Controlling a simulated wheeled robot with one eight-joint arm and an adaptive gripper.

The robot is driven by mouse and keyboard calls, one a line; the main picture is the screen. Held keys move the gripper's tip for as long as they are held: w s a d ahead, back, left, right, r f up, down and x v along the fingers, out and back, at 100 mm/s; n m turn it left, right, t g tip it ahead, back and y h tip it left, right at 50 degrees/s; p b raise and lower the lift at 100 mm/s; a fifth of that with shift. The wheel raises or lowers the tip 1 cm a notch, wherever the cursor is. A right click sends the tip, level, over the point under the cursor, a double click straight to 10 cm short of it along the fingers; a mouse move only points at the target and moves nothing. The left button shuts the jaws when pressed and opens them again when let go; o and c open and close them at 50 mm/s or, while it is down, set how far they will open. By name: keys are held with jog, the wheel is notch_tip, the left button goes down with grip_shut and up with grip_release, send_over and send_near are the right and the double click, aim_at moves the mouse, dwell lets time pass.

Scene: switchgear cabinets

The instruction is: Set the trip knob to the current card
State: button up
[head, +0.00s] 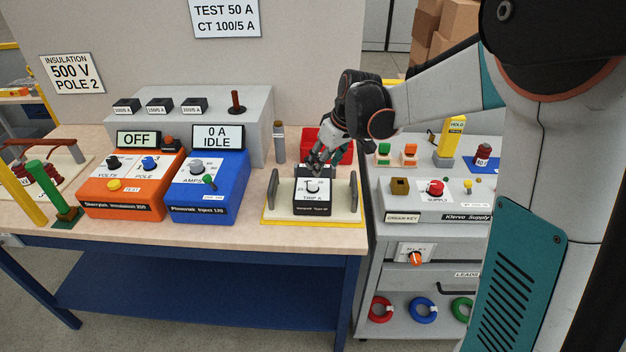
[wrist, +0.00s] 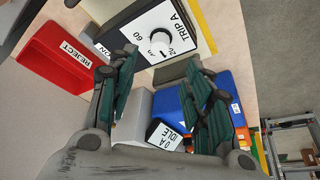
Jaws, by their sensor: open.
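The trip box (head: 313,198) is dark with a white face marked TRIP A and stands on a pale board with a yellow edge. Its round trip knob (head: 312,187) is light-coloured; it also shows in the wrist view (wrist: 161,45), with scale numbers such as 20 and 60 around it. The pointer's setting is too small to tell. My gripper (head: 317,160) is open above and just behind the box; in the wrist view its fingertips (wrist: 160,62) point toward the knob with nothing between them. The current card (head: 225,17) on the back wall reads TEST 50 A, CT 100/5 A.
A blue injector (head: 207,190) reads 0 A IDLE, left of an upright handle (head: 270,190) on the board. An orange tester (head: 130,187) reads OFF. A red REJECT bin (wrist: 65,55) lies behind the box. A grey supply cabinet (head: 425,210) stands to the right.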

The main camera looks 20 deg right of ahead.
aim_at(314, 182)
jog(key=b+x, duration=0.2)
jog(key=x, duration=0.8)
jog(key=shift+f, duration=0.15)
jog(key=c, duration=1.1)
